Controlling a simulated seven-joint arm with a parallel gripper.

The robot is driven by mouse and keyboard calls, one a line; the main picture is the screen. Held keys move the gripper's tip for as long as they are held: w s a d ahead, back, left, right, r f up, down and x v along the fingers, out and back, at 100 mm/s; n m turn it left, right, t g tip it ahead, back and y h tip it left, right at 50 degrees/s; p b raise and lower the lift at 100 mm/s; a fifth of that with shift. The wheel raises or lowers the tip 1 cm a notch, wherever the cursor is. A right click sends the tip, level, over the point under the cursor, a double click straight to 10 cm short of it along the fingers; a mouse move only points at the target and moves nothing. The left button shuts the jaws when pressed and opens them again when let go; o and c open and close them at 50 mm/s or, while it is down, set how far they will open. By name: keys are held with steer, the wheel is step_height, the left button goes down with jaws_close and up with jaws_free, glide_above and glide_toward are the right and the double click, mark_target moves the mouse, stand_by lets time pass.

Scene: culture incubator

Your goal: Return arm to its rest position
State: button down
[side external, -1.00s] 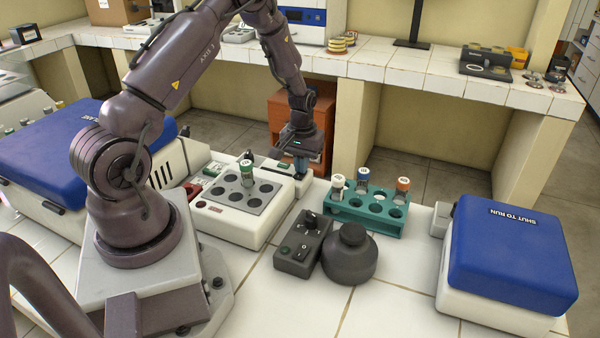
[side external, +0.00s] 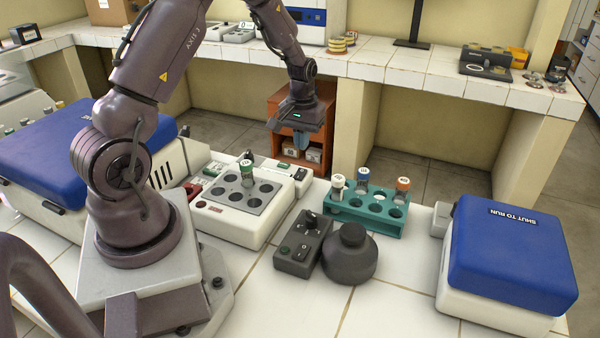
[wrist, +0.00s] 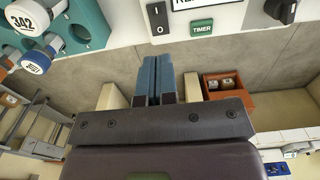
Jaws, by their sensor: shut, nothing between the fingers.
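My arm reaches up from its base at the left of the side external view. My gripper (side external: 300,138) hangs empty above the back edge of the white bench, in front of the orange cabinet. In the wrist view its two blue fingers (wrist: 158,80) lie side by side, shut with nothing between them.
The teal rack holds white-, blue- and orange-capped tubes. A dark switch box (side external: 303,245) and a round grey device (side external: 349,254) stand in front. Blue-lidded machines stand at the right (side external: 510,255) and left (side external: 60,150). An orange cabinet (side external: 325,105) stands behind the bench.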

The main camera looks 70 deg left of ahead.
steer(key=shift+s+d+f, duration=0.1)
steer(key=shift+s+d, duration=0.1)
steer(key=shift+s, duration=0.15)
steer(key=shift+s+d+m+g+h, duration=0.35)
steer(key=shift+s+d, duration=0.25)
steer(key=shift+s, duration=0.2)
steer(key=s+d+r+m+t, duration=0.3)
steer(key=s+d+r, duration=0.3)
steer(key=d+r, duration=0.4)
steer(key=s+d+r+m+t, duration=0.3)
steer(key=s+d+r+m, duration=0.2)
steer(key=d+r, duration=0.6)
step_height(320, 180, up, 3)
steer(key=shift+s+f, duration=0.1)
steer(key=shift+s, duration=1.1)
